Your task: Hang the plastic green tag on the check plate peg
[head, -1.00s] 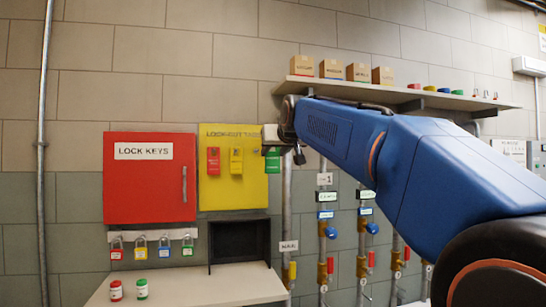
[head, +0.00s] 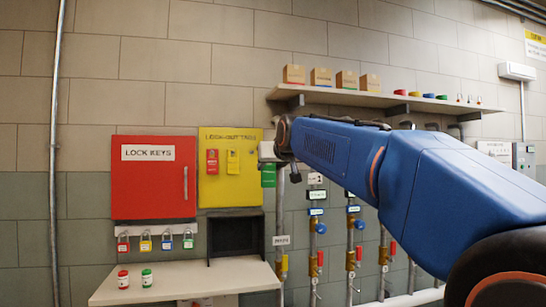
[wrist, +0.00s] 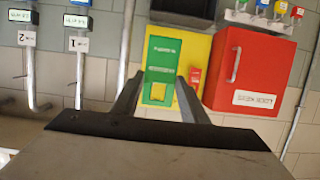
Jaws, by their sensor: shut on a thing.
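The green tag (head: 268,175) hangs below my gripper (head: 268,153), just right of the yellow lockout tags board (head: 230,193). In the wrist view, which is upside down, my gripper (wrist: 157,90) is shut on the green tag (wrist: 163,57), with the yellow board (wrist: 192,48) behind it. A red tag (head: 212,161) and a yellow tag (head: 233,161) hang on the board. I cannot make out the check plate or its peg in either view.
The red lock keys cabinet (head: 153,190) is left of the board, with several padlocks below. A black open box (head: 236,236) stands on a white bench (head: 190,278). Pipes with valves (head: 318,240) run right of the board. A shelf (head: 360,98) holds boxes above my arm.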

